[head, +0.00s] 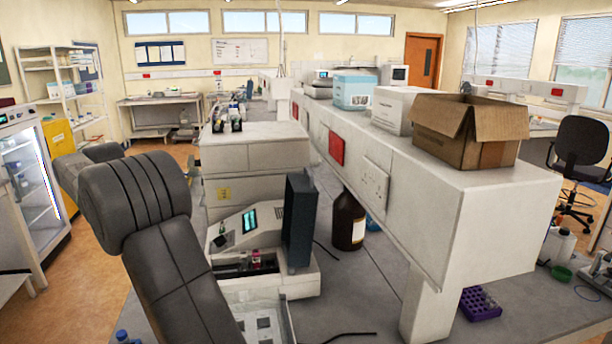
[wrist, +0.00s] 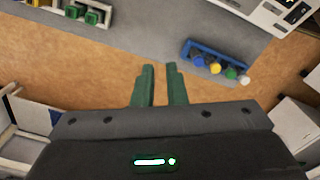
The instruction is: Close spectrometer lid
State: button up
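The spectrometer (head: 235,236) is a white bench instrument with a small lit screen, in the middle of the head view. Its dark lid (head: 298,222) stands upright, open, at the right side of the instrument. Small coloured items show in the open bay in front. My gripper (wrist: 160,68) shows in the wrist view with two green fingers, a narrow empty gap between them. It is apart from the lid, which I cannot make out in the wrist view. My gripper's fingers are not visible in the head view.
In the wrist view, a blue rack (wrist: 217,60) with colour-capped tubes lies on the grey bench near the fingers. In the head view, a brown bottle (head: 347,222) stands right of the lid, beside a raised white shelf (head: 420,205) carrying a cardboard box (head: 465,140).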

jog(key=w+d+r+m, duration=0.2)
jog(key=w+d+m, duration=0.1)
jog(key=w+d+r+m+p, duration=0.1)
jog(key=w+d+r+m, duration=0.1)
jog(key=w+d+m, duration=0.1)
jog(key=w+d+r+m+t+h, duration=0.1)
jog(key=w+d+r+m, duration=0.1)
jog(key=d+m, duration=0.3)
jog(key=shift+w+r, duration=0.35)
jog(key=shift+w, duration=0.2)
grip_shut()
jog(key=w+d+r+m+h+p, duration=0.1)
jog(key=w+d+r+m, duration=0.1)
jog(key=d+r+m, duration=0.65)
jog(key=w+d+r+m+h+p, duration=0.1)
jog(key=w+d+r+m+p, duration=0.15)
jog(key=d+m, duration=1.05)
jog(key=w+d+r+m+h+p, duration=0.1)
jog(key=w+d+r+m, duration=0.1)
jog(key=d+r+m, duration=0.65)
jog(key=shift+h, duration=0.3)
jog(key=x, duration=1.2)
jog(key=shift+s+a+f, duration=0.25)
jog(key=shift+s+f, duration=0.1)
jog(key=shift+f, duration=0.2)
jog(key=shift+a, duration=0.15)
